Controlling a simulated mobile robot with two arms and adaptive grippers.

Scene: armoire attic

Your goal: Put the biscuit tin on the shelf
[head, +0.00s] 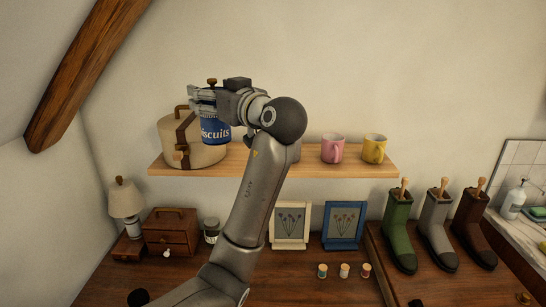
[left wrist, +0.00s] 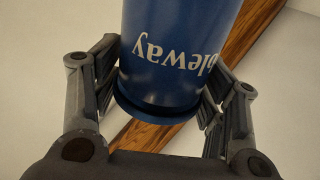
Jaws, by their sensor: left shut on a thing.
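The blue biscuit tin (head: 215,132) is in my left gripper (head: 213,104), upright, its label partly readable. The tin overlaps the round cream box in the head view. Its lower edge appears above the front edge of the wooden shelf (head: 330,170); whether it touches the shelf, I cannot tell. In the left wrist view the tin (left wrist: 170,60) stands between the two fingers (left wrist: 160,95), with pale lettering upside down. The gripper and wrist hide the tin's upper part in the head view. My right gripper is not in view.
On the shelf, a cream round box (head: 180,142) with brown straps stands left; pink (head: 332,148) and yellow (head: 374,148) mugs stand right. Below are a small lamp (head: 125,203), a wooden drawer box (head: 171,228), framed pictures (head: 290,226) and boots (head: 398,230). A sloping beam (head: 80,75) is upper left.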

